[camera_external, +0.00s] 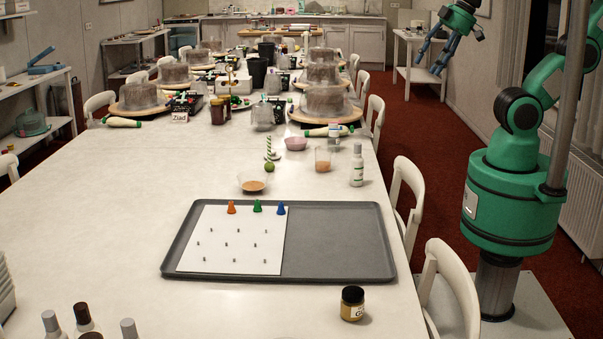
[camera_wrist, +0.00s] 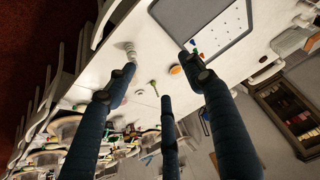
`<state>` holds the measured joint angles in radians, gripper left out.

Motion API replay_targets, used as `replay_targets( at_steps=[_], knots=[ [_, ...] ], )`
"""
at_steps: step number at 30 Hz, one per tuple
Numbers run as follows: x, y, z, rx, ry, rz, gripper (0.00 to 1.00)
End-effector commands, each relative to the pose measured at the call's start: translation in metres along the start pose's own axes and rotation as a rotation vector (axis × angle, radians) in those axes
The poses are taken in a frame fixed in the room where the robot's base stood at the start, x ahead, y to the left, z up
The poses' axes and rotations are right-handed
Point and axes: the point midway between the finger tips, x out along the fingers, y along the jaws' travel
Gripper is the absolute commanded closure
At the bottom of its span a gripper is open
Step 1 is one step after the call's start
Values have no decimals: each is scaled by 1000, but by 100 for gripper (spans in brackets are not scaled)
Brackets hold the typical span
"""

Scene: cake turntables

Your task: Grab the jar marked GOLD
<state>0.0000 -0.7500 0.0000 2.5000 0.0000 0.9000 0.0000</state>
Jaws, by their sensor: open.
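The jar (camera_external: 352,304) stands upright on the near right part of the white table, just in front of the grey tray. It has a black lid and a gold-coloured body with a pale label whose lettering is too small to read fully. I cannot make it out in the wrist view. My gripper (camera_external: 448,52) is high at the upper right, over the floor beyond the table's right side, far from the jar. In the wrist view my gripper (camera_wrist: 162,82) has its three dark blue fingers spread, open, with nothing held between them.
The grey tray (camera_external: 340,258) holds a white pegged sheet and three small coloured cones. A white bottle (camera_external: 357,165), a glass and bowls stand behind it. Chairs (camera_external: 447,285) line the right edge. Several bottles (camera_external: 84,318) stand at the near left. Table around the jar is clear.

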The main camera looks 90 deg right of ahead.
Motion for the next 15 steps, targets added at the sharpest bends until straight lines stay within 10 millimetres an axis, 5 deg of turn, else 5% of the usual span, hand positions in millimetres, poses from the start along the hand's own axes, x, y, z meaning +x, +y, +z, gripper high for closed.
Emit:
replay_targets(
  at_steps=[15],
  knots=[
    [1, -5, -10, 2, -9, -7, 37]
  ],
)
